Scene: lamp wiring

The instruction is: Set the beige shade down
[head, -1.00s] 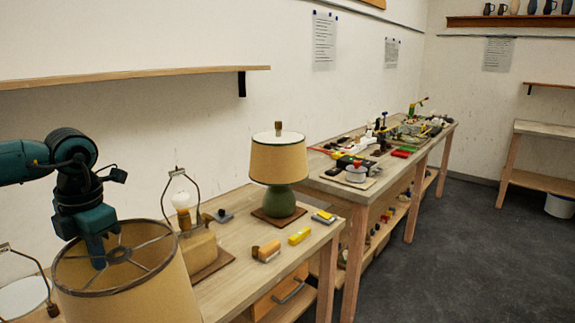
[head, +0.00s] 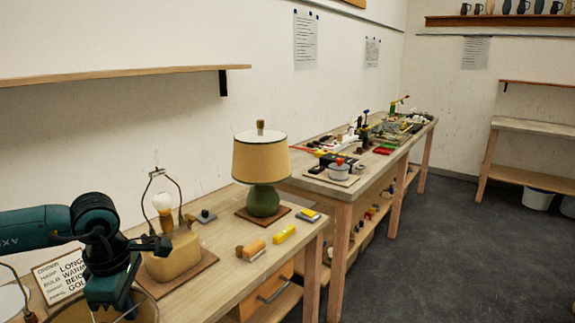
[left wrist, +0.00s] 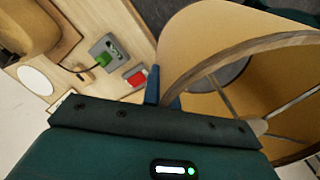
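The beige shade (head: 149,311) shows only as a bit of rim and wall at the lower left of the head view. It fills the right of the left wrist view (left wrist: 195,35), with its open ring and wire spokes facing the camera. My left gripper (head: 112,305) is at its rim; in the left wrist view the two fingers (left wrist: 163,92) sit on either side of the rim wall, shut on it. Whether the shade's lower edge touches anything is hidden. A lamp with a tan base (head: 172,258), bare bulb (head: 162,202) and wire harp stands beside it. My right gripper is not in view.
A finished lamp with a green base (head: 263,201) stands farther along the bench (head: 225,256). A tan-and-grey tool (head: 250,249), a yellow block (head: 284,234) and a printed card (head: 62,277) lie around. A cluttered second table (head: 345,194) stands beyond.

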